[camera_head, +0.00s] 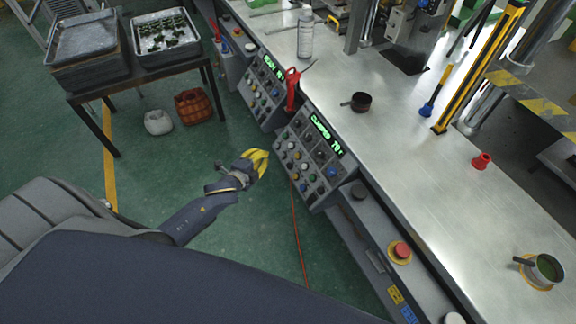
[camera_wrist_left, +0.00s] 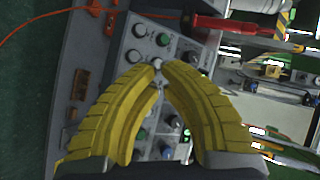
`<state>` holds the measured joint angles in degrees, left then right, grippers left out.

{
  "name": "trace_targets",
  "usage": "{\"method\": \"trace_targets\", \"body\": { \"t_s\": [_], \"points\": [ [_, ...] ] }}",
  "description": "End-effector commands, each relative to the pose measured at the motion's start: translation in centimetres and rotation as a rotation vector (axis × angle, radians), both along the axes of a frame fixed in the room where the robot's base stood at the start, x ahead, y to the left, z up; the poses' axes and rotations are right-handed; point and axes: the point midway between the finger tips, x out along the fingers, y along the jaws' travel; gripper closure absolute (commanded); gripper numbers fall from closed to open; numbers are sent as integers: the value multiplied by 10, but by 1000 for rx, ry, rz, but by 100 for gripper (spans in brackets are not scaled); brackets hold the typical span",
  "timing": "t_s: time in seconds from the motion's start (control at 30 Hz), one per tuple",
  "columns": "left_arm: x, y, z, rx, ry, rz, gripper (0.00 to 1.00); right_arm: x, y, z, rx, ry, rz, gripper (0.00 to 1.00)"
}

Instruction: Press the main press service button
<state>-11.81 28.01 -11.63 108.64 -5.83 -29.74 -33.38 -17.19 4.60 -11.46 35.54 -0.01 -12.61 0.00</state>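My left gripper (camera_head: 262,158) has yellow ribbed fingers and is over the green floor, just left of the nearer control panel (camera_head: 312,158). This grey panel has several coloured buttons and knobs and a green display reading "CLAMPED 70". In the left wrist view the fingertips (camera_wrist_left: 160,66) come together, holding nothing that I can see. Beyond them is a button panel (camera_wrist_left: 142,42) with grey, white and green buttons, partly hidden by the fingers. Button labels are too small to read, so I cannot tell which is the service button. My right gripper is not in view.
A second panel (camera_head: 264,85) stands farther back. A red emergency button (camera_head: 401,250) is on the nearer front. A red tool (camera_head: 292,88) stands between the panels. An orange cable (camera_head: 298,235) lies on the floor.

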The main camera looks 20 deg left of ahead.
Motion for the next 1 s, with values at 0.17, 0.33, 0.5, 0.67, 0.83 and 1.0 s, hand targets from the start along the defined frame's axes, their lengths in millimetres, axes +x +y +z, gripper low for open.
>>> {"method": "trace_targets", "body": {
  "t_s": [0.17,0.33,0.5,0.67,0.83,1.0],
  "points": [
    [-1,3,-3,50,9,-8,100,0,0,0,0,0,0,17],
    [-1,3,-4,54,8,-11,100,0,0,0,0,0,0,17],
    [-1,3,-4,53,8,-10,100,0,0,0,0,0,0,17],
    [2,1,-6,51,8,-10,100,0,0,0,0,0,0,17],
    [11,-6,-15,51,8,-8,100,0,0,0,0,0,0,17],
    [23,-16,-28,50,8,-8,100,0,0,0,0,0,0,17]
  ]
}}
